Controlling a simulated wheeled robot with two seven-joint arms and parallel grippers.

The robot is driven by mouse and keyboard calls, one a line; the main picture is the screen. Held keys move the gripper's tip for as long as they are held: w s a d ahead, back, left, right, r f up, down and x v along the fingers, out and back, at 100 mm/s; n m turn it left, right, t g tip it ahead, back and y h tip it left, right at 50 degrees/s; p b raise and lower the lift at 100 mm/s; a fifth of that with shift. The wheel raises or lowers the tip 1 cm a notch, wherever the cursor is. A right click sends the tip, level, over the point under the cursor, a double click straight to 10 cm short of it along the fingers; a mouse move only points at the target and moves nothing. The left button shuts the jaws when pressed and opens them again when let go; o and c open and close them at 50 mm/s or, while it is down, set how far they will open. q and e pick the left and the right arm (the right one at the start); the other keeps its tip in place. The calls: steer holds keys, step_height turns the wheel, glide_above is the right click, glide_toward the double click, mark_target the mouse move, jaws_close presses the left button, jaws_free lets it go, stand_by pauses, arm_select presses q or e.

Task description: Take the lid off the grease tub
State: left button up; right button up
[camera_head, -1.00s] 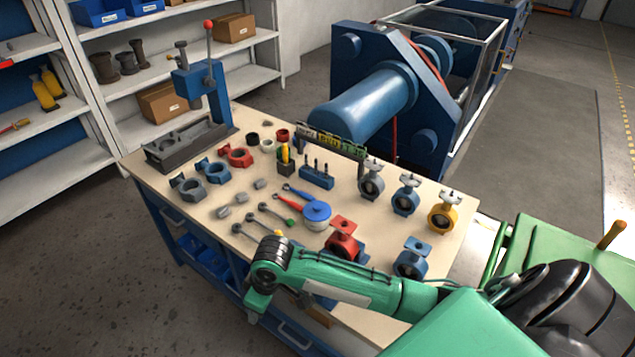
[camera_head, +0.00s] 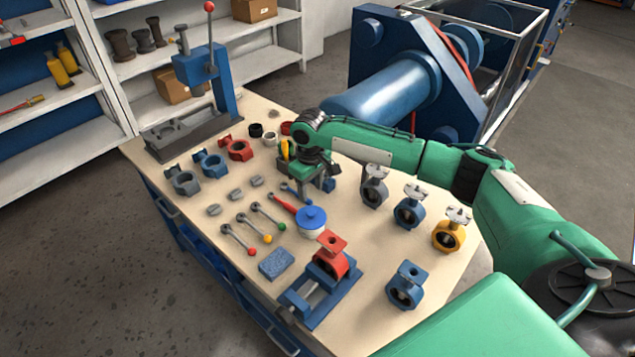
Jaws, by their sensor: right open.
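The grease tub (camera_head: 313,233) is a small white pot near the middle of the workbench. Its round blue lid (camera_head: 312,215), with a small knob on top, sits on it. My right gripper (camera_head: 306,194) points down over the bench just behind the tub, at the end of the green arm coming in from the right. My left gripper is out of view.
A red-handled tool (camera_head: 283,202) lies beside the tub on the left. A red valve (camera_head: 331,254) on a blue fixture (camera_head: 320,299) stands in front. Blue, grey and yellow valves (camera_head: 449,231) stand to the right. A blue sponge (camera_head: 276,264) lies front left.

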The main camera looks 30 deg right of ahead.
mark_target(311, 212)
step_height(311, 212, down, 2)
steer(key=shift+a+f+b, duration=0.1)
steer(key=shift+a+b, duration=0.05)
steer(key=shift+b, duration=0.85)
step_height(311, 212, down, 3)
steer(key=b, duration=0.4)
steer(key=shift+f, duration=0.2)
steer(key=shift+s+f, duration=0.1)
steer(key=shift+f, duration=0.05)
steer(key=shift+f+p, duration=0.35)
steer(key=shift+f, duration=0.6)
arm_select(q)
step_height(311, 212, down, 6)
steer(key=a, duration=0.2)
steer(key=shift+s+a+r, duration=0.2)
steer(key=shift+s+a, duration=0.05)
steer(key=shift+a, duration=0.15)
arm_select(e)
steer(key=shift+f, duration=0.55)
jaws_close()
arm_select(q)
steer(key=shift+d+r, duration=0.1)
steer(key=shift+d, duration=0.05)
arm_select(e)
steer(key=shift+r, duration=0.1)
